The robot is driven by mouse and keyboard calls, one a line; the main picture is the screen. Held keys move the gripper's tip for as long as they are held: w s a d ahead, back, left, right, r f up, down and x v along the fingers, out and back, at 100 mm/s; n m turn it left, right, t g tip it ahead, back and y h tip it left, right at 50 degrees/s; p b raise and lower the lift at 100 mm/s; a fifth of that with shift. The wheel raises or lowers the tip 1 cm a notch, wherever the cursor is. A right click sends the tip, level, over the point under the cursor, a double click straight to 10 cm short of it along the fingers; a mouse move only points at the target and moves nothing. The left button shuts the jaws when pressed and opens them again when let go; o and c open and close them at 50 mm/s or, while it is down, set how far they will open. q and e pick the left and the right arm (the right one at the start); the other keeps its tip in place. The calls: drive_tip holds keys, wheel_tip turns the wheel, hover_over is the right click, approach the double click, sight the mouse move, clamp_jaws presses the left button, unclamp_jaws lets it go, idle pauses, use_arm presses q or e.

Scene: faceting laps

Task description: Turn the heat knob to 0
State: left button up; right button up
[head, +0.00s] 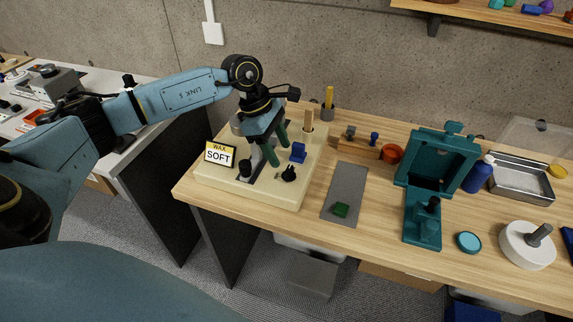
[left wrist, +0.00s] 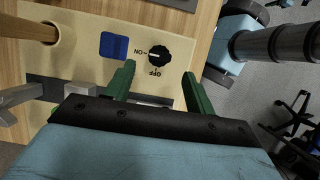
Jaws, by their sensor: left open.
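The black ribbed knob (head: 288,174) is on the front right of a cream heater base (head: 250,192). My left gripper (head: 277,153) has green fingers and is open and empty above the base, close to the knob. In the left wrist view the knob appears between and just beyond the fingertips (left wrist: 159,70). My right gripper is not in view.
A blue block (head: 298,152) sits on the base beside the knob, close to the fingers. A wooden peg (head: 308,120) stands behind it. A grey mat (head: 346,190) with a green piece lies to the right, then a teal press (head: 436,165).

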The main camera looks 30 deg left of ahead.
sight(288, 169)
use_arm(q)
drive_tip(key=x, duration=0.4)
drive_tip(key=shift+d+f, duration=0.15)
drive_tip(key=shift+f, duration=0.15)
drive_tip(key=shift+w+d+f, duration=0.1)
drive_tip(key=shift+d+f, duration=0.15)
drive_tip(key=shift+f, duration=0.3)
drive_tip(key=c, duration=1)
